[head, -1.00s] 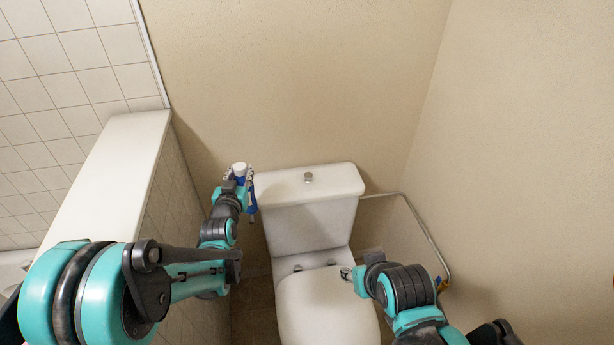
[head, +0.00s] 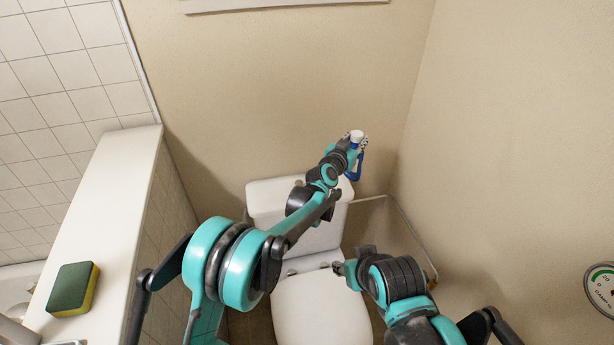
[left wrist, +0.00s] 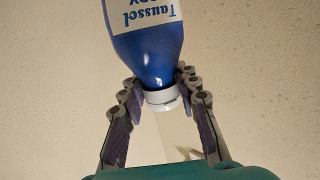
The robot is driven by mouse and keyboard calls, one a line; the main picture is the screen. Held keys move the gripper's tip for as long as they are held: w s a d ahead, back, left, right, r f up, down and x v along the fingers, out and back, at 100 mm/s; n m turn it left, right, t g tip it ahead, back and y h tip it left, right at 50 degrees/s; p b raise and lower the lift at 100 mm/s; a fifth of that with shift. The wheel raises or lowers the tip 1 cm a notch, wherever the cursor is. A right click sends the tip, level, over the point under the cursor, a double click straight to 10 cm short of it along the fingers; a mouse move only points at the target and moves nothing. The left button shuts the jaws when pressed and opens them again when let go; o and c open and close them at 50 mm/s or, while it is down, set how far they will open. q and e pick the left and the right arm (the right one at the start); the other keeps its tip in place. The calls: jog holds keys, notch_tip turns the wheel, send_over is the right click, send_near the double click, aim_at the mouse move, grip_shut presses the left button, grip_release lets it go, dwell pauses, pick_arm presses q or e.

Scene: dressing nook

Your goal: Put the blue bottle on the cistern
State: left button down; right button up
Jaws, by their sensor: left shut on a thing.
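The blue bottle has a white cap and a white label in the left wrist view (left wrist: 148,55). In the head view (head: 360,166) it is cap up, just past the right end of the white cistern (head: 268,197). It appears raised above the lid's height; the exact gap is unclear. My left gripper (head: 352,150) is shut on the bottle's neck, with one finger on each side just by the cap in the left wrist view (left wrist: 158,80).
The toilet lid (head: 320,315) is below the cistern. A white-topped tiled ledge (head: 110,200) on the left holds a green and yellow sponge (head: 73,289). A pipe (head: 408,225) runs along the right wall. A gauge (head: 602,288) shows at the right edge.

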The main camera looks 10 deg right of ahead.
pick_arm(q)
jog(key=w+a+f+b, duration=0.4)
jog(key=w+a+f, duration=0.3)
jog(key=f, duration=0.3)
jog(key=shift+w+f+b, duration=0.3)
jog(key=shift+w+b, duration=0.05)
jog(key=shift+w, duration=0.55)
jog(key=shift+f, duration=0.25)
jog(key=c, duration=1.2)
grip_release()
jog(key=shift+o, duration=0.4)
jog(key=shift+r, duration=0.15)
